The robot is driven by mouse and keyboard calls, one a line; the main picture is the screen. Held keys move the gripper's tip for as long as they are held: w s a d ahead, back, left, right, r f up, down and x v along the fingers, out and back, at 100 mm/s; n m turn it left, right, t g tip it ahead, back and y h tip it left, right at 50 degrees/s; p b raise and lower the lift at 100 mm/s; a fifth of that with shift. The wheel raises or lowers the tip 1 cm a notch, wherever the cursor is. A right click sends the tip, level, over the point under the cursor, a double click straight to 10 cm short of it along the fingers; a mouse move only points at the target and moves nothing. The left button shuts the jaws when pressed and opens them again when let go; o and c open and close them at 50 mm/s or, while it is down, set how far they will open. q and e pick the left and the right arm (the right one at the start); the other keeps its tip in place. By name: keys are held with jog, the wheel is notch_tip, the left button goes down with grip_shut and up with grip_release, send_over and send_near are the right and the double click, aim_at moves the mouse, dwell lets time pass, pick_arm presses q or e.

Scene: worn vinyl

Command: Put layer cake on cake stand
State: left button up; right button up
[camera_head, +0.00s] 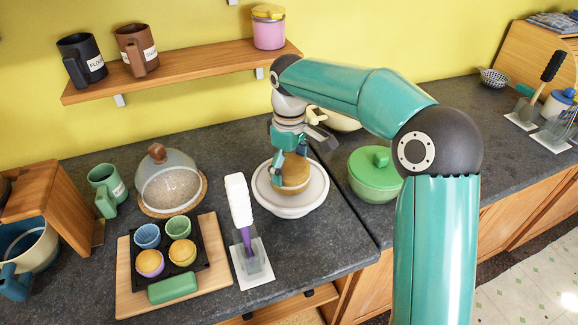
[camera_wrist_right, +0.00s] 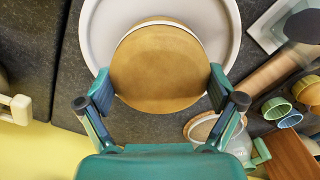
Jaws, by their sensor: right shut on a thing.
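The layer cake (camera_head: 296,174) is a round brown-topped cake with a pale layer at its edge. The cake stand (camera_head: 285,209) is a round white plate at the middle of the counter. My right gripper (camera_head: 290,158) is shut on the cake from above, one finger on each side. In the right wrist view the cake (camera_wrist_right: 160,68) sits between the fingers (camera_wrist_right: 161,92), with the stand's white rim (camera_wrist_right: 232,25) around it. The cake is over the stand's middle; I cannot tell if it rests on it. My left gripper is not in view.
A shelf (camera_head: 190,72) hangs behind.

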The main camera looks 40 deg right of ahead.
aim_at(289, 164)
jog(key=o, duration=1)
notch_tip(289, 164, up, 12)
jog(key=shift+r+p, duration=0.1)
jog(key=shift+p, duration=0.9)
